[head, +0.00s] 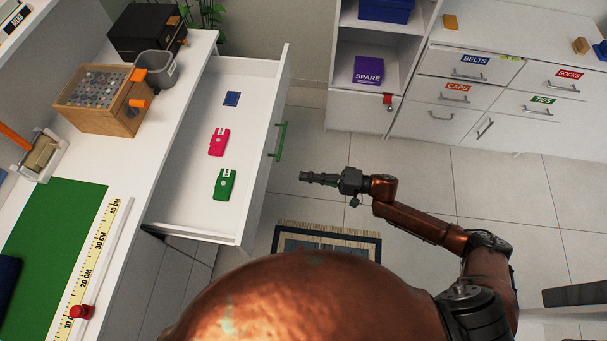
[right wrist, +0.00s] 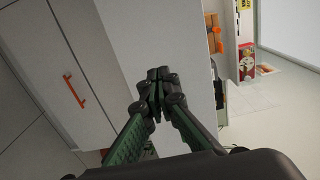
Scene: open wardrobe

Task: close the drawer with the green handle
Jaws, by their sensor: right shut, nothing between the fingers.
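The white drawer (head: 262,205) is pulled out from the white counter on the left in the head view. Its green handle (head: 279,141) is on the drawer's front face, turned to the right. Inside lie a pink item (head: 219,142), a green item (head: 225,185) and a dark blue one (head: 231,99). My right gripper (head: 303,177) is shut and empty, in front of the drawer, a little right of and below the handle in the picture, apart from it. Its closed fingers (right wrist: 157,90) show in the right wrist view. My left gripper is not in view.
The counter holds a wooden box (head: 100,98), a grey bin (head: 156,69) and a green mat (head: 52,235). At the back right is a white cabinet with labelled drawers (head: 434,122). In the right wrist view, a white front has an orange handle (right wrist: 74,91). The tiled floor right of the drawer is open.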

